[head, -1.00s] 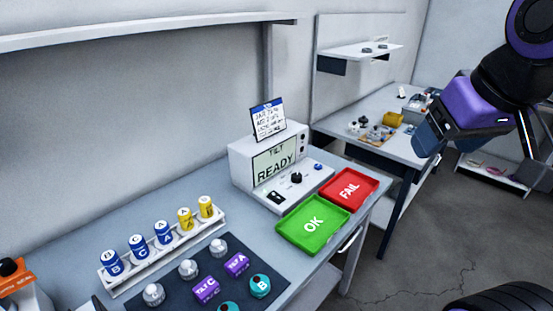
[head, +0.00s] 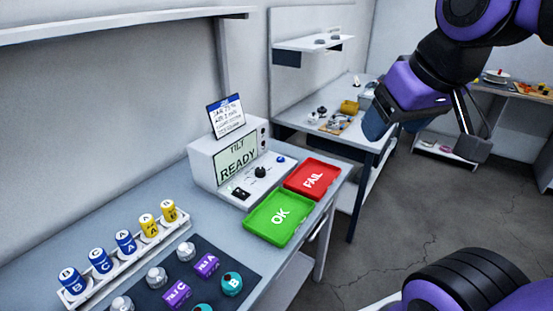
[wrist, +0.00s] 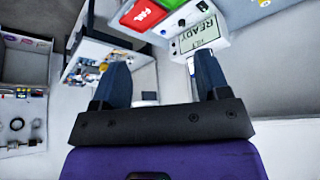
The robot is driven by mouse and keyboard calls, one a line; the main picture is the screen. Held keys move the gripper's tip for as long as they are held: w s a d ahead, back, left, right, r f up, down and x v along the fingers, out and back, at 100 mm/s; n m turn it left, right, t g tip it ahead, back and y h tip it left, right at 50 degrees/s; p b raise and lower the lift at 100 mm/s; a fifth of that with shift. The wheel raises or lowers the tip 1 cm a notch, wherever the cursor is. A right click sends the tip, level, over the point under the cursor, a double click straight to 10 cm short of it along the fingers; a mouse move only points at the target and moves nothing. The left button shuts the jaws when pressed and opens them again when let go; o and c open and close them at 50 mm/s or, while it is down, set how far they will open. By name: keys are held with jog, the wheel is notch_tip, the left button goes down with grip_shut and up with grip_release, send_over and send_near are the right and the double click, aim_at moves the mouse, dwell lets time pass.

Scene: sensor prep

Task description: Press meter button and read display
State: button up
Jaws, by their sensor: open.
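The white meter (head: 228,163) stands at the back of the grey bench. Its display (head: 237,160) reads "TILT READY". On its sloped front are a black switch (head: 241,193), a black knob (head: 260,172) and a small blue button (head: 281,159). My gripper (wrist: 160,80) is open and empty. In the head view my gripper (head: 428,128) hangs in the air right of the meter, well apart from it.
A green OK tray (head: 262,222) and a red FAIL tray (head: 300,188) lie right of the meter. A rack (head: 130,262) of labelled cylinders and a dark mat (head: 235,266) with sensors are in front. A second table (head: 350,135) stands behind. A card (head: 226,116) tops the meter.

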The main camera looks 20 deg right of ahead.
dwell(0.4)
grip_shut()
dwell(1.6)
